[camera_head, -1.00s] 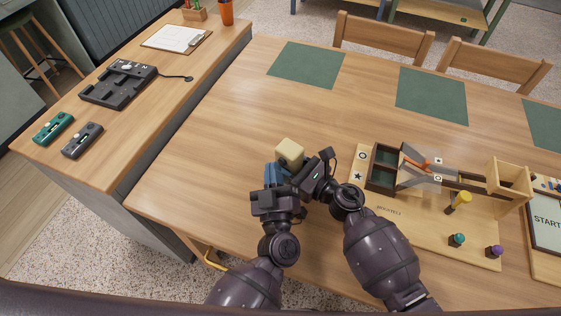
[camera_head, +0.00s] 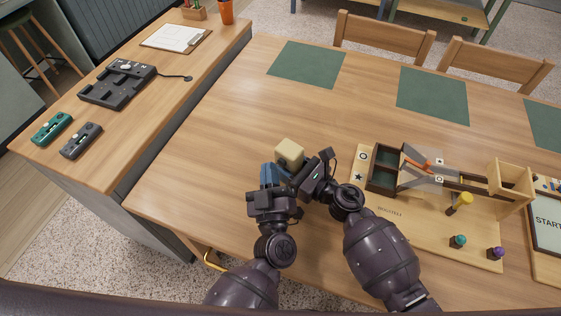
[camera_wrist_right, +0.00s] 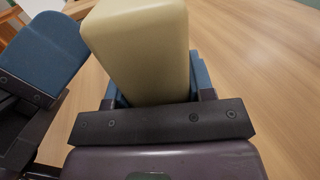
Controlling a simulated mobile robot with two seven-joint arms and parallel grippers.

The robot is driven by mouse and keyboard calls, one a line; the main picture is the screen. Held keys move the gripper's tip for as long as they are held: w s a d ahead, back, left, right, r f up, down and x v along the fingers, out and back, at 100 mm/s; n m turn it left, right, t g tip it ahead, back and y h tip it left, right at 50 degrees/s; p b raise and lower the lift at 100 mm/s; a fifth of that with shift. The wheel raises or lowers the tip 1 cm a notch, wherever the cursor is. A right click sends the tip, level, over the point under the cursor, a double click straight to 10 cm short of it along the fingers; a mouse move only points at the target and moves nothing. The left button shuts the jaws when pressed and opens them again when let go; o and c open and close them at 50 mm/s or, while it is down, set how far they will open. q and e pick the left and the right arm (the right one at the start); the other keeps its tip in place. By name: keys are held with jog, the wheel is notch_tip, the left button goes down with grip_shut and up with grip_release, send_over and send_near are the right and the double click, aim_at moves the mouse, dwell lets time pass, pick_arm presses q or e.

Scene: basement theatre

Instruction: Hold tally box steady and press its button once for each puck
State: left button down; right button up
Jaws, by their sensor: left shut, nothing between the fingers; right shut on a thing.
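The tally box, a cream block (camera_head: 289,153), is held just above or on the table near its front left; I cannot tell if it touches the wood. My right gripper (camera_head: 287,170) is shut on it, and the right wrist view shows the cream block (camera_wrist_right: 140,45) between its blue fingers. My left gripper (camera_head: 267,174) is shut and empty, close to the left of the box. Its blue fingertips (camera_wrist_right: 45,48) show at the left of the right wrist view, apart from the box. No button shows on the visible faces. I cannot make out any pucks.
A wooden board (camera_head: 400,222) with dark compartments (camera_head: 381,178), a clear flap and yellow, teal and purple pegs lies right of my right arm. Green mats (camera_head: 306,65) lie farther back. A side counter (camera_head: 125,140) stands left. The table's middle is clear.

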pick_arm(q)
jog(key=shift+s+d, duration=0.4)
jog(key=shift+d, duration=0.2)
jog(key=shift+a, duration=0.1)
jog(key=s+a, duration=0.1)
jog(key=s, duration=0.1)
jog(key=s+a, duration=0.2)
jog(key=shift+r, duration=0.15)
jog(key=shift+w+a+n, duration=0.1)
jog(key=shift+n, duration=0.2)
